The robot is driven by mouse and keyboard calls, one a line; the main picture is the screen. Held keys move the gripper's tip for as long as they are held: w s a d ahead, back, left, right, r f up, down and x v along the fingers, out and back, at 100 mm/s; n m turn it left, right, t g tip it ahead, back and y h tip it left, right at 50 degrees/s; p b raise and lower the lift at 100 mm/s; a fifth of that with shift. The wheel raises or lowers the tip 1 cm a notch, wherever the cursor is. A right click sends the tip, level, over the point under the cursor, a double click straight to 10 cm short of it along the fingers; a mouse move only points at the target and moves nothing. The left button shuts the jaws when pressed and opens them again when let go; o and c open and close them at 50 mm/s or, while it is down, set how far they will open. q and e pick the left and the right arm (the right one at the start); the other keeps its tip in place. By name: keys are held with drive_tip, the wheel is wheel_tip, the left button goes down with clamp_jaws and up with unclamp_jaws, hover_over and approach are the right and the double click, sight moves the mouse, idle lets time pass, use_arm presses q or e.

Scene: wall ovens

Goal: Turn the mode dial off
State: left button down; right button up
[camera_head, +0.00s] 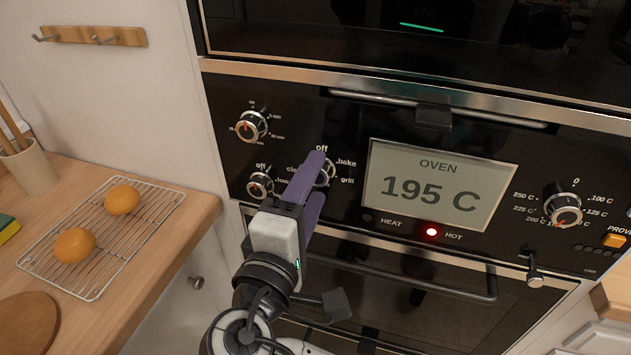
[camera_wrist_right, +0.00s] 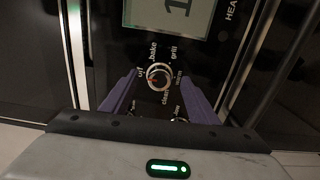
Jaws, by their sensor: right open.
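The mode dial (camera_head: 327,173) is a round silver-rimmed knob on the black oven panel, ringed by labels such as off, bake and grill. In the head view it is partly hidden by my right gripper (camera_head: 317,176). In the right wrist view the whole mode dial (camera_wrist_right: 159,77) shows, with a small red mark on its left side; I cannot tell exactly which label it points to. My right gripper has purple fingers, spread wide, one on each side of the dial in that view. Nothing is held, and I cannot tell whether a finger touches the dial. My left gripper is not in view.
The oven display (camera_head: 440,187) reads 195 C, with a red HOT light (camera_head: 431,232) below. Other knobs are a timer dial (camera_head: 251,126), a small dial (camera_head: 260,186) and a temperature dial (camera_head: 565,209). A door handle (camera_head: 400,273) runs below. A wire rack (camera_head: 98,240) stands left.

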drive_tip(key=v, duration=0.6)
drive_tip(key=shift+b, duration=0.45)
